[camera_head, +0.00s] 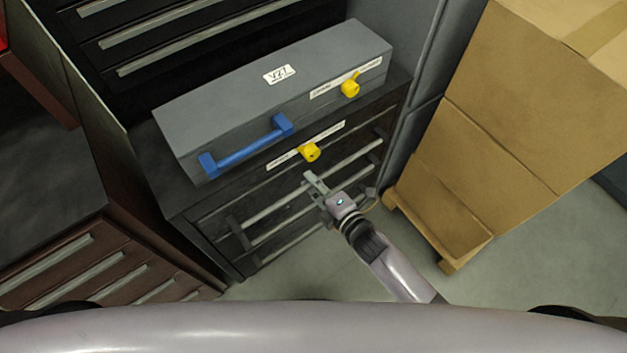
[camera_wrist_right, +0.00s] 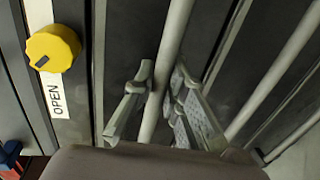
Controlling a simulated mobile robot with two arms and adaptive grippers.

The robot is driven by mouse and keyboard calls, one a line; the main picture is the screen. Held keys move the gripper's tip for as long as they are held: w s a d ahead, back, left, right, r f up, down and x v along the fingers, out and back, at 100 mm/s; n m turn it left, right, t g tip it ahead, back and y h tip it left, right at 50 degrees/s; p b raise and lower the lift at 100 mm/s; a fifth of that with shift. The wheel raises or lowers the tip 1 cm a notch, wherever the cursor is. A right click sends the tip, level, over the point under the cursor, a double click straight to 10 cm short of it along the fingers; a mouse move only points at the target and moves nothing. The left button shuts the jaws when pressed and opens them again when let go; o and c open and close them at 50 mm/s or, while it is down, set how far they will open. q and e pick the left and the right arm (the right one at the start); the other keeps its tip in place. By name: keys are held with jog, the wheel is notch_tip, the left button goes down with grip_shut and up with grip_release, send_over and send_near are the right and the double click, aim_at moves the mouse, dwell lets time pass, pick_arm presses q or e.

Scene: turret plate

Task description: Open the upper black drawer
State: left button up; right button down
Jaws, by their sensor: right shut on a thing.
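The black drawer cabinet (camera_head: 218,206) stands under a grey case, with several drawers that have long bar handles. The upper drawer's bar handle (camera_head: 352,163) runs across its front, and in the wrist view this bar (camera_wrist_right: 172,45) passes between the fingers. My right gripper (camera_head: 316,184) reaches in from the lower right and is shut on that handle; its fingers (camera_wrist_right: 156,88) lie on both sides of the bar. The drawer looks flush with the cabinet, with no gap that I can make out. My left gripper is not in view.
A yellow knob (camera_head: 310,152) sits above the handle; the wrist view shows it (camera_wrist_right: 53,47) beside an "OPEN" label. The grey case (camera_head: 225,110) has a blue handle (camera_head: 245,144). Cardboard boxes (camera_head: 500,130) stand right. A brown cabinet (camera_head: 85,265) stands left.

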dwell(0.6)
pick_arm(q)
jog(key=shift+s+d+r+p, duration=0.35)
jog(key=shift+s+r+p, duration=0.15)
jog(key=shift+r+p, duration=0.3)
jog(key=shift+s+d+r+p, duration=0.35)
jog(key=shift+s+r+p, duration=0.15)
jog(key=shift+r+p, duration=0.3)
pick_arm(e)
jog(key=f+v, duration=0.2)
jog(key=v, duration=1.2)
jog(key=f+v, duration=0.3)
jog(key=v, duration=1.1)
jog(key=shift+s+d+f, duration=0.25)
jog(key=shift+s+d, duration=0.35)
jog(key=c, duration=1.6)
grip_release()
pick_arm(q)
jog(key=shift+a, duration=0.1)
